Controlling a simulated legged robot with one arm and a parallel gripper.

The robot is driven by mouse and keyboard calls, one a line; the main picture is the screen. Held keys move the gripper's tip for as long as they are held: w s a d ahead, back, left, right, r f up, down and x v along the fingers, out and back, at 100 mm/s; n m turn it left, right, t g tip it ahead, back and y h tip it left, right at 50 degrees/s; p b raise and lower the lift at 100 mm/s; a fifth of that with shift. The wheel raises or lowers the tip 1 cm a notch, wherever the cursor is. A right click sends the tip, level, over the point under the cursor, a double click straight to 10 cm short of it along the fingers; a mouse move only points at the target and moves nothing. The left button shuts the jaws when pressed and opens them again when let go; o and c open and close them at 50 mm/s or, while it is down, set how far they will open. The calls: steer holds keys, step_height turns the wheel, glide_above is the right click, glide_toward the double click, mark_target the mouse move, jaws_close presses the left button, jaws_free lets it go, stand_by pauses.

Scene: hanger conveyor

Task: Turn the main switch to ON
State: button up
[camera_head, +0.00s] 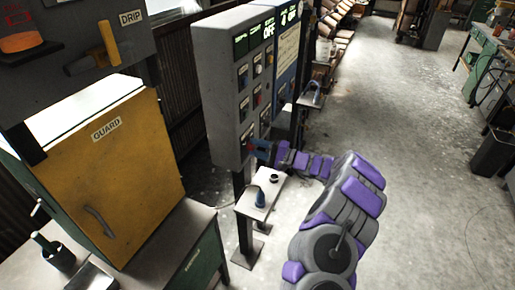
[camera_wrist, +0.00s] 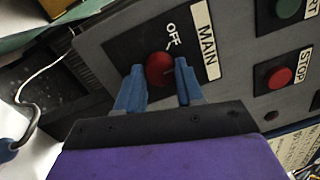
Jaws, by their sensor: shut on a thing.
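The main switch is a round red knob (camera_wrist: 159,69) on a dark plate marked OFF and MAIN in the wrist view. A pale mark shows near its right side; I cannot tell its exact setting. My gripper (camera_wrist: 160,86) has its two blue fingers on either side of the knob, shut on it. In the head view my gripper (camera_head: 262,150) reaches the lower front of the grey control cabinet (camera_head: 217,88), where the knob is hidden behind it.
A red STOP button (camera_wrist: 280,77) and a green START button (camera_wrist: 288,8) sit right of the knob. A yellow GUARD cabinet (camera_head: 115,175) stands left. Open floor lies right.

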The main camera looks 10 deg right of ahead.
steer(key=shift+s+f+m+t+h+p, duration=0.15)
steer(key=shift+m+t+p, duration=0.2)
steer(key=shift+m, duration=1.95)
steer(key=shift+f+m+t+h+p, duration=0.2)
steer(key=shift+m+p, duration=0.25)
steer(key=shift+m, duration=1.85)
steer(key=o, duration=0.8)
steer(key=shift+o, duration=1.2)
steer(key=shift+r, duration=0.2)
steer(key=shift+d, duration=0.15)
steer(key=p+v, duration=0.3)
steer(key=v, duration=1.4)
steer(key=shift+f, duration=0.2)
